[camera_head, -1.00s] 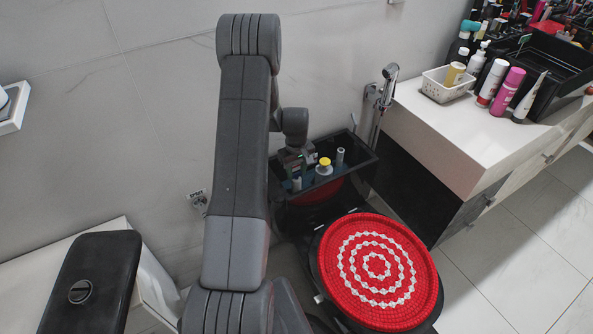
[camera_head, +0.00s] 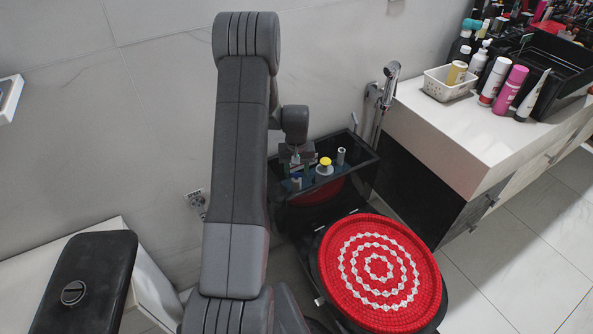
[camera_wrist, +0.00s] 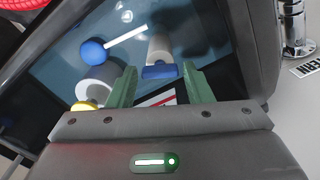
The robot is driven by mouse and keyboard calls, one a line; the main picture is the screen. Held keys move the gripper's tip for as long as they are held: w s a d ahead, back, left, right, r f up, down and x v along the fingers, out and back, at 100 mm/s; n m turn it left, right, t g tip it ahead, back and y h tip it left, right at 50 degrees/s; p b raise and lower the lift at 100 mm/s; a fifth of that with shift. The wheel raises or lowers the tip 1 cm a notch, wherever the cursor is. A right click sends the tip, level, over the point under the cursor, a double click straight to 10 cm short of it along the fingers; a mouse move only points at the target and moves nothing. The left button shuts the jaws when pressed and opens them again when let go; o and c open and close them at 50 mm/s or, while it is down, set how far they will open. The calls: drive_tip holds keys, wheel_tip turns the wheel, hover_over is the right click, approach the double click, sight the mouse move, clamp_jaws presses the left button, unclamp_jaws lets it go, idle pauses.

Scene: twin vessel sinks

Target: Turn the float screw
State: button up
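The open black toilet tank (camera_head: 362,160) holds water and fittings. In the wrist view, a pale cylinder (camera_wrist: 158,48) with a blue block (camera_wrist: 160,72) at its near end lies between and beyond the fingertips. A blue ball (camera_wrist: 93,51) with a white rod (camera_wrist: 126,35) is to its left. I cannot tell for sure which part is the float screw. My gripper (camera_wrist: 159,69) has green fingers, open and apart with nothing clearly held. In the head view, my gripper (camera_head: 296,158) is over the tank's left part, left of a yellow-topped fitting (camera_head: 325,163).
A white upright tube (camera_head: 341,156) stands in the tank. The tank walls are close around my gripper. A red and white round seat cover (camera_head: 380,268) lies in front. A hand shower (camera_head: 388,85) and counter (camera_head: 450,130) are to the right. The black tank lid (camera_head: 90,275) lies left.

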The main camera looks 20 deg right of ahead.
sight(297, 173)
drive_tip(key=shift+o, duration=0.9)
wheel_tip(297, 173, up, 14)
drive_tip(key=p, duration=0.1)
drive_tip(key=shift+f, duration=0.1)
wheel_tip(297, 173, down, 13)
drive_tip(key=shift+f+b, duration=0.2)
drive_tip(key=shift+b, duration=0.3)
drive_tip(key=shift+f, duration=0.25)
drive_tip(key=shift+r+n, duration=0.1)
drive_tip(key=shift+n, duration=0.3)
